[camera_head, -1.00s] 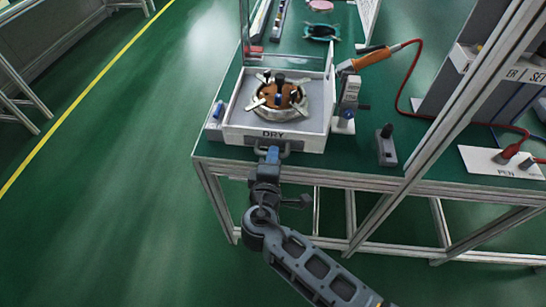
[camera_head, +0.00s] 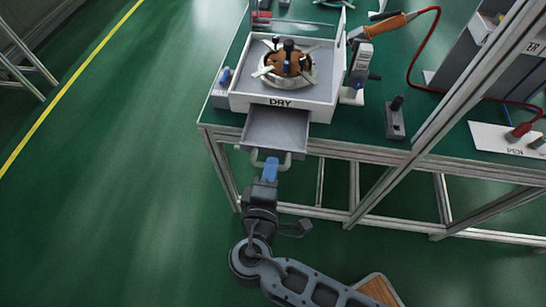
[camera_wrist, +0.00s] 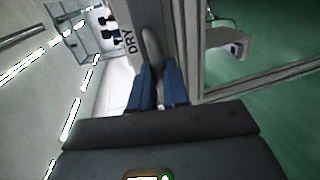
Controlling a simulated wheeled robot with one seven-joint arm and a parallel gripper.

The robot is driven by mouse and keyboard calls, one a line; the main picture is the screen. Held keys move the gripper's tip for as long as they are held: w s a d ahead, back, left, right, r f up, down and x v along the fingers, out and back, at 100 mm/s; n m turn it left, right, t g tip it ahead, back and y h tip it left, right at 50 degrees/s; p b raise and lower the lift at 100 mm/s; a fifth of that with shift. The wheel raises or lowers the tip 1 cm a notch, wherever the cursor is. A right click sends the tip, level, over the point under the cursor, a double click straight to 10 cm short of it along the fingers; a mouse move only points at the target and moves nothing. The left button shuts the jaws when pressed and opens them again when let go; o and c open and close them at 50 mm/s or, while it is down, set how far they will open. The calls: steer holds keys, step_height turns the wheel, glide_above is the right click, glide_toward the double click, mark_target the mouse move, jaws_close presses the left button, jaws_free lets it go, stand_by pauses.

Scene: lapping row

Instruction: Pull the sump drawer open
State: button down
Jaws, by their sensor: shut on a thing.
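The sump drawer (camera_head: 275,131) is a shallow grey tray sticking out toward me from under the white box marked DRY (camera_head: 283,101). Its inside looks empty. A grey bar handle (camera_head: 285,163) runs across its front. My gripper (camera_head: 270,166) is at the handle, in front of the bench edge, with its blue fingers shut on it. In the wrist view the blue fingers (camera_wrist: 160,82) close on the grey handle bar (camera_wrist: 152,50), beside the DRY lettering. The drawer's inside is hidden in the wrist view.
A round copper-coloured lapping plate (camera_head: 288,65) with metal arms sits in the white box. A small switch box (camera_head: 395,118) stands on the green bench at right. Metal frame legs (camera_head: 354,190) stand below. The green floor (camera_head: 110,200) at left is clear.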

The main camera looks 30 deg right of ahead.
steer(key=c, duration=1.4)
jaws_free()
steer(key=b+v, duration=0.1)
steer(key=v, duration=0.6)
steer(key=shift+s+a, duration=0.25)
steer(key=shift+s, duration=0.1)
